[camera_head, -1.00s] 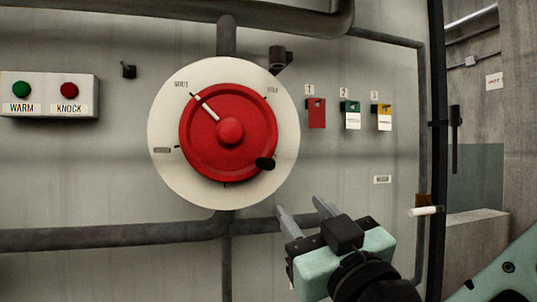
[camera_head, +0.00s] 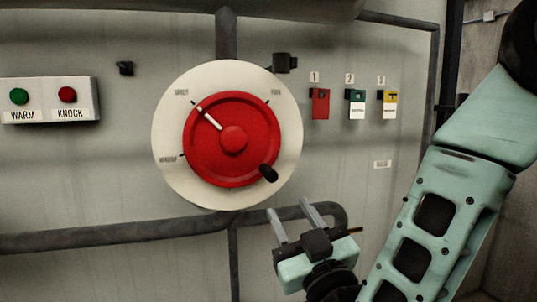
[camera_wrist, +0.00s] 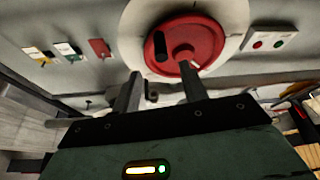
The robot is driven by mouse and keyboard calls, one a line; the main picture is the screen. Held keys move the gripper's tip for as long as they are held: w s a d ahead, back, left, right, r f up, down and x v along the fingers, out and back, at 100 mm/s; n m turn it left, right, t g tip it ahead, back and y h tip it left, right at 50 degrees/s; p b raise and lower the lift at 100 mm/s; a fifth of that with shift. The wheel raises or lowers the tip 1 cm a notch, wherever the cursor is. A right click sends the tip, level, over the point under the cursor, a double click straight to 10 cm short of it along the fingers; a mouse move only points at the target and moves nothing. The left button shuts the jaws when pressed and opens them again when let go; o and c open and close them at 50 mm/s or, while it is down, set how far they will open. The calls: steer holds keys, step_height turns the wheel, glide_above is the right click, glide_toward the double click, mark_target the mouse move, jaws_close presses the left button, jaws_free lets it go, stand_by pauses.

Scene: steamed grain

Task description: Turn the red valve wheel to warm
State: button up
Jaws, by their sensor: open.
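The red valve wheel (camera_head: 218,162) sits on a round white dial plate (camera_head: 168,118) on the wall. Its white pointer line aims at the upper-left mark; the dial labels are too small to read surely. A black handle knob (camera_head: 269,173) sticks out at its lower right. My gripper (camera_head: 287,209) is open and empty, below and slightly right of the knob, apart from the wheel. In the wrist view the wheel (camera_wrist: 207,35) and its dark knob (camera_wrist: 160,47) lie beyond the spread fingers (camera_wrist: 160,78).
A box with a green WARM button (camera_head: 19,97) and a red KNOCK button (camera_head: 67,95) is at left. Red (camera_head: 320,103), green (camera_head: 356,103) and yellow (camera_head: 387,104) tagged holders hang at right. A horizontal pipe (camera_head: 110,235) runs below the dial, near my gripper.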

mark_target(269, 173)
steer(key=p+x, duration=0.6)
steer(key=x, duration=0.4)
steer(key=shift+w+r, duration=0.15)
steer(key=shift+r, duration=0.05)
steer(key=shift+w+a+r+p, duration=0.1)
steer(key=shift+w+a+p, duration=0.2)
steer(key=shift+w, duration=0.4)
jaws_close()
